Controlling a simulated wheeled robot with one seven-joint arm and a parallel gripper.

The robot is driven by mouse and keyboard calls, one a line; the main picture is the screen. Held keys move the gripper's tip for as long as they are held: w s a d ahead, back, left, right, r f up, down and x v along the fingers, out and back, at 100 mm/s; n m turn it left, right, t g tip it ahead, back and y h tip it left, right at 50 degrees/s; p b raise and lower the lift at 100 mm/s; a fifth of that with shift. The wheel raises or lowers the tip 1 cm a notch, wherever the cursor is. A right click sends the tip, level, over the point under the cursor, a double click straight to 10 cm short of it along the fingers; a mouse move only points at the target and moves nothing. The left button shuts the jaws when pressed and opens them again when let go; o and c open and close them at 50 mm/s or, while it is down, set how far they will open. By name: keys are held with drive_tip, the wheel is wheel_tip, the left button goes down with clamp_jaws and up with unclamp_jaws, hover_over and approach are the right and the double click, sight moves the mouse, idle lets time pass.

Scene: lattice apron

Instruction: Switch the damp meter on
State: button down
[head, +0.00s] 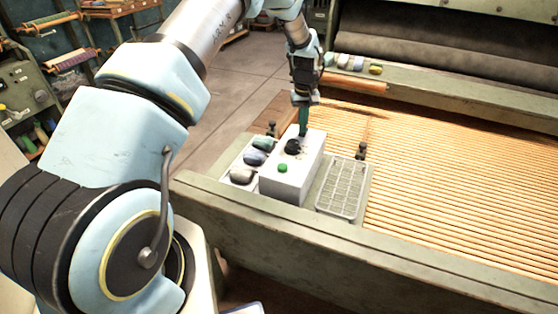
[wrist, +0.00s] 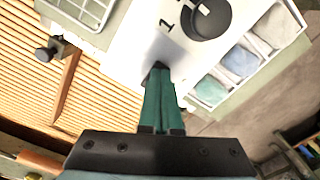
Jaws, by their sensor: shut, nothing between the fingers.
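The damp meter appears to be the white box (head: 290,180) on the apron's near left part. A black round knob (head: 292,147) and a green button or lamp (head: 283,168) are on its top. In the wrist view the knob (wrist: 207,20) has a pale pointer mark, and a printed "1" is beside it on the white panel (wrist: 135,40). My gripper (head: 303,132) is shut and empty, pointing down at the far end of the box beside the knob. Its teal fingertips (wrist: 158,68) are over the panel; I cannot tell whether they touch it.
A pale tray with several yarn-like bundles (head: 243,175) stands left of the box. An empty gridded tray (head: 342,192) is on its right. Dark clamps (head: 361,151) stand close by. The wooden lattice (head: 450,180) to the right is clear. A green rail (head: 350,235) runs along the front.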

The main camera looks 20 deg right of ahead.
wheel_tip(320, 180, up, 7)
drive_tip(key=p, duration=0.3)
drive_tip(key=shift+f, duration=0.15)
idle(0.5)
